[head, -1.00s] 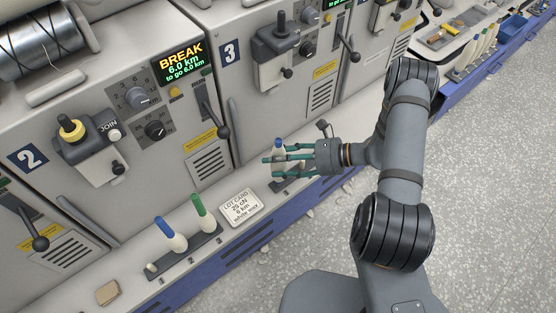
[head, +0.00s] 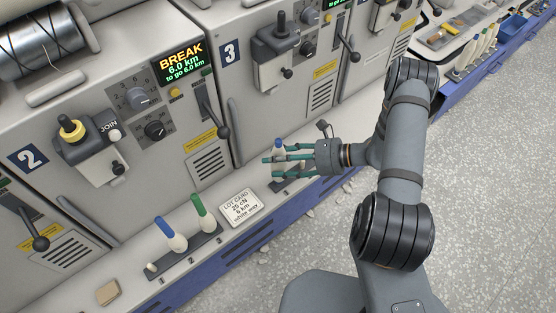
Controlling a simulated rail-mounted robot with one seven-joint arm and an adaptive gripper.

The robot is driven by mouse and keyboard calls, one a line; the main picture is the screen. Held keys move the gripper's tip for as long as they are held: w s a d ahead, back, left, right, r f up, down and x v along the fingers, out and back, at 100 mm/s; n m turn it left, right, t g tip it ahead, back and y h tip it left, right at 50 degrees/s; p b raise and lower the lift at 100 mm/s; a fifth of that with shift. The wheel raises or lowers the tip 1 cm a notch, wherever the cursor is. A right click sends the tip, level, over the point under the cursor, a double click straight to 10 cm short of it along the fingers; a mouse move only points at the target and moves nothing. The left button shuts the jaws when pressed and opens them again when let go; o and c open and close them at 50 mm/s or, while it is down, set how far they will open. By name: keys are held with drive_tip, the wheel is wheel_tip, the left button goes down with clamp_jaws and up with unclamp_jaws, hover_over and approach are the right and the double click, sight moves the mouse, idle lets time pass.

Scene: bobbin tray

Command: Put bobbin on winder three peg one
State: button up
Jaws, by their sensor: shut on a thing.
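My gripper (head: 279,158) is shut on a bobbin (head: 278,146) with a blue top and a pale body. The bobbin stands about upright between the green fingers, and they hide much of it. It is over or at the dark peg strip (head: 280,188) on the ledge in front of winder three, whose panel has a "3" label (head: 230,54). The fingers and hand cover most of this strip, so I cannot tell whether the bobbin is seated on a peg.
Winder two's peg strip (head: 205,244) holds a blue-topped bobbin (head: 171,236) and a green-topped bobbin (head: 204,213). A white lot card (head: 240,207) lies between the strips. A tray of bobbins (head: 480,50) stands far right. Levers (head: 218,122) stick out from the panels.

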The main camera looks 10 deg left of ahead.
sight(278, 155)
drive_tip(key=shift+w+r, duration=0.3)
drive_tip(key=shift+r, duration=0.05)
drive_tip(key=shift+r+p, duration=0.55)
drive_tip(key=shift+p, duration=0.1)
drive_tip(key=shift+s, duration=0.2)
idle(0.3)
drive_tip(key=shift+r, duration=0.15)
drive_tip(key=shift+s+r+p, duration=0.1)
drive_tip(key=shift+r+p, duration=0.5)
drive_tip(key=shift+p, duration=0.1)
drive_tip(key=shift+s, duration=0.1)
idle(0.5)
drive_tip(key=o, duration=0.9)
